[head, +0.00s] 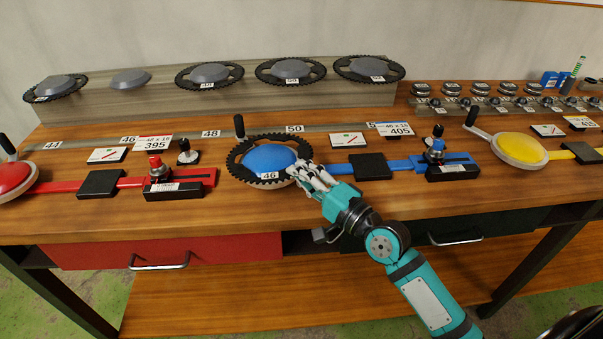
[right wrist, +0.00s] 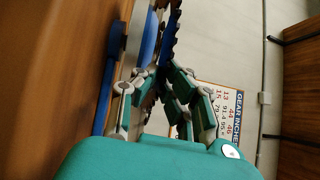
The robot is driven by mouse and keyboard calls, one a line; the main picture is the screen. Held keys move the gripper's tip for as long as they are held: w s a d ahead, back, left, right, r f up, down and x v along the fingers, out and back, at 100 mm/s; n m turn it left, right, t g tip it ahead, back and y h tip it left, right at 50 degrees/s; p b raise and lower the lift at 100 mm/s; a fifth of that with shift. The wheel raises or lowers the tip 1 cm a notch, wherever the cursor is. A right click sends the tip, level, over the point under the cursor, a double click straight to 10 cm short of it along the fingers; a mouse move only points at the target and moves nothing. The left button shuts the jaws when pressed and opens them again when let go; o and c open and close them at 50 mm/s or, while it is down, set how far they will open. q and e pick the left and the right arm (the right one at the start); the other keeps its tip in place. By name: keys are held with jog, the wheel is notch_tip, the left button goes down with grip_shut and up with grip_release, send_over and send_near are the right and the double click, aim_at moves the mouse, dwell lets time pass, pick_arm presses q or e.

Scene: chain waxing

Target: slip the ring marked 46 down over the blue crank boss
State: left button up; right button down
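The black toothed ring marked 46 (head: 241,172) lies around the blue crank boss (head: 268,157) in the head view, with the blue dome showing through its opening. My right gripper (head: 306,178) is at the ring's right edge, its fingers closed on the rim. In the right wrist view the ring (right wrist: 171,42) shows edge-on between the fingers (right wrist: 158,82). The blue boss (right wrist: 149,38) is there on the bench side of it, so the ring seems raised. I cannot tell whether it touches the boss. My left gripper is out of view.
A blue bar (head: 405,165) with a clamp (head: 437,150) runs right of the boss. A black handle (head: 239,126) stands upright behind the ring. Red (head: 12,178) and yellow (head: 520,148) bosses flank it. Other rings (head: 290,70) sit on the grey back block (head: 150,101).

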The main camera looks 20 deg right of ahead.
jog(key=shift+r+p, duration=0.35)
jog(key=shift+p, duration=0.2)
dwell(0.9)
jog(key=shift+f, duration=0.25)
dwell(0.6)
jog(key=c, duration=1.4)
grip_release()
jog(key=shift+s+d+f, duration=0.15)
jog(key=shift+s+d, duration=0.05)
jog(key=shift+s, duration=0.2)
jog(key=v, duration=1.1)
